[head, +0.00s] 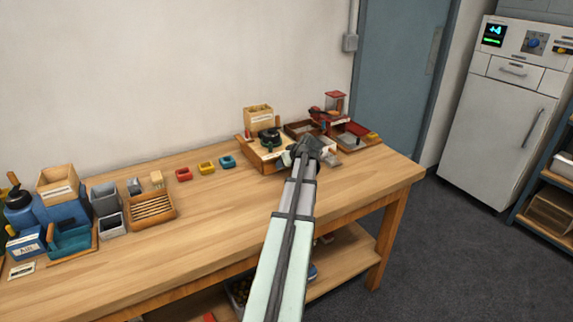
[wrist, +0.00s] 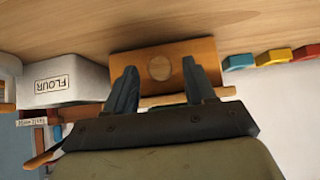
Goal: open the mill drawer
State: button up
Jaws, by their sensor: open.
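The mill (head: 268,145) stands toward the back right of the bench, a wooden body with a dark round top. In the wrist view its wooden front (wrist: 200,50) lies ahead, with a pale round knob (wrist: 160,68) in the middle. My gripper (head: 293,157) is just right of the mill in the head view and hides part of that area. In the wrist view my gripper (wrist: 159,66) is open, one finger on each side of the knob. I cannot tell whether the fingers touch it. How far the drawer is out is unclear.
A white block labelled FLOUR (wrist: 70,82) lies beside the mill front. Red (head: 184,174), yellow (head: 207,168) and teal (head: 228,162) pieces sit left of the mill. A red-topped device (head: 335,103) and trays stand behind. The bench's front middle is clear.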

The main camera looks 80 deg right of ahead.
jog(key=shift+w+d+f, duration=0.1)
jog(key=shift+f, duration=0.1)
jog(key=shift+c, duration=0.4)
grip_shut()
